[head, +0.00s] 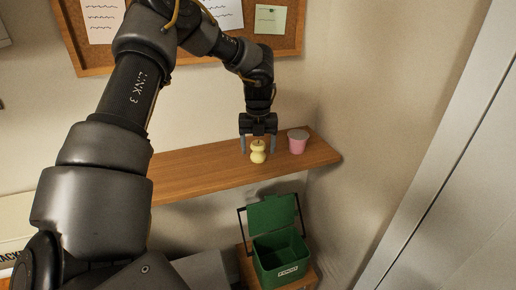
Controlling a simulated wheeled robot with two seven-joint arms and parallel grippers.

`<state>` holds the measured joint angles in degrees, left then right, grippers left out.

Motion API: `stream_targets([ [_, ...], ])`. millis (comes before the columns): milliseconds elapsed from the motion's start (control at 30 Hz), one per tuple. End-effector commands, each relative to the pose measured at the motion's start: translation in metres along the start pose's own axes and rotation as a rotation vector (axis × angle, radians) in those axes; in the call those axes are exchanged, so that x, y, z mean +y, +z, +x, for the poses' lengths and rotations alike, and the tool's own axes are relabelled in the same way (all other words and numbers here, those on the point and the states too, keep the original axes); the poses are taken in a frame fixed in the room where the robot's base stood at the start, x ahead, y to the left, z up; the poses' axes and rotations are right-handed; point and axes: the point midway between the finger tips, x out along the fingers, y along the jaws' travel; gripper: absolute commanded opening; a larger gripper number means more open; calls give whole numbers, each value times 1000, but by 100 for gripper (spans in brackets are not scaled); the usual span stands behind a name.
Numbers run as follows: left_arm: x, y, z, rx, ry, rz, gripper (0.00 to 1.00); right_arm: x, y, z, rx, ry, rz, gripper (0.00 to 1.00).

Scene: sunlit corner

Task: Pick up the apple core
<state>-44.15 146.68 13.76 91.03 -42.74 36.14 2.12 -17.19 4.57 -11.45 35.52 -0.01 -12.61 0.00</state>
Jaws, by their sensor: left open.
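The apple core (258,153) is pale yellow with a narrow waist and stands upright on a wooden wall shelf (197,172). My left gripper (258,148) points down over it, open, with a finger to either side of the core's upper part. I cannot tell whether the fingers touch it. My right gripper is not in view.
A cork board (290,38) hangs behind my arm. The shelf's left part is clear.

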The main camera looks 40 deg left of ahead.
Motion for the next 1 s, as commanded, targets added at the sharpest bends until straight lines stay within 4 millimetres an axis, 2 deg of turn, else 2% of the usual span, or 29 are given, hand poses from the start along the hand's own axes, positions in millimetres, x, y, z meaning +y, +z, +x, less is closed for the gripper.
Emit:
stream_targets([
  [33,1,0,4,2,4,0,70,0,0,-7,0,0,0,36],
  [200,0,0,20,1,1,0,70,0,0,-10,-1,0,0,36],
  [433,0,0,22,0,0,0,70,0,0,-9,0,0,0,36],
  [800,0,0,21,-1,0,0,23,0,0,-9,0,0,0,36],
  [1000,0,0,21,-1,0,0,23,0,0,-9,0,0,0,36],
])
